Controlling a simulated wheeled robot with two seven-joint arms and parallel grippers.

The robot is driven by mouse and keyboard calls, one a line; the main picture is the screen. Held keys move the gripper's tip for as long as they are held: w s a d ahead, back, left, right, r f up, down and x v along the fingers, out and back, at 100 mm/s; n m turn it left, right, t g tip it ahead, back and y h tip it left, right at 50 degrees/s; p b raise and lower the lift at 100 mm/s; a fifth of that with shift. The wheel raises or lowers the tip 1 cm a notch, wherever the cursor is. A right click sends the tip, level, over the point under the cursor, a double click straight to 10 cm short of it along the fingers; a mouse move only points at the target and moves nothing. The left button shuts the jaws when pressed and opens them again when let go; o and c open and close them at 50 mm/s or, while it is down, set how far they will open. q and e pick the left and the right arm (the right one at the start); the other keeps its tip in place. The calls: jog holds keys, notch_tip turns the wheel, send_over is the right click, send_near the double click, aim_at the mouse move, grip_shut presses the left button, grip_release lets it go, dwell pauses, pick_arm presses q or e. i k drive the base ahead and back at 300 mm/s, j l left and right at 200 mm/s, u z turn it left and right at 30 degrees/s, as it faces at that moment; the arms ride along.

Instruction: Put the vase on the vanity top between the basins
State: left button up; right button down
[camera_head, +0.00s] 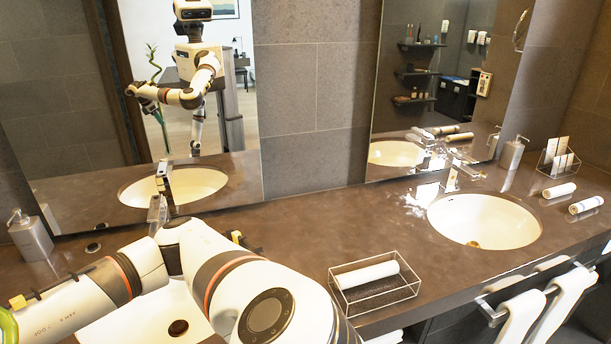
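A thin, curly green stem (154,68) shows in the left mirror beside my reflected hand (134,90). A bright green curved piece (7,326) shows at the lower left edge, at the end of my arm. That arm, which looks like my right, bends over the left basin (178,327) and reaches out past the left edge. My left gripper is not seen.
A clear tray with a rolled towel (372,273) stands at the front between the basins. A soap dispenser (30,236) is at far left. Another dispenser (512,153), a clear holder (558,160) and two rolls (560,190) are at right. Towels (545,308) hang in front.

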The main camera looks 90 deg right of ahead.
aim_at(327, 215)
jog(key=k+l+z, duration=0.2)
jog(key=k, duration=0.25)
jog(key=k+l+z, duration=0.25)
jog(key=k+l, duration=0.05)
jog(key=k, duration=0.1)
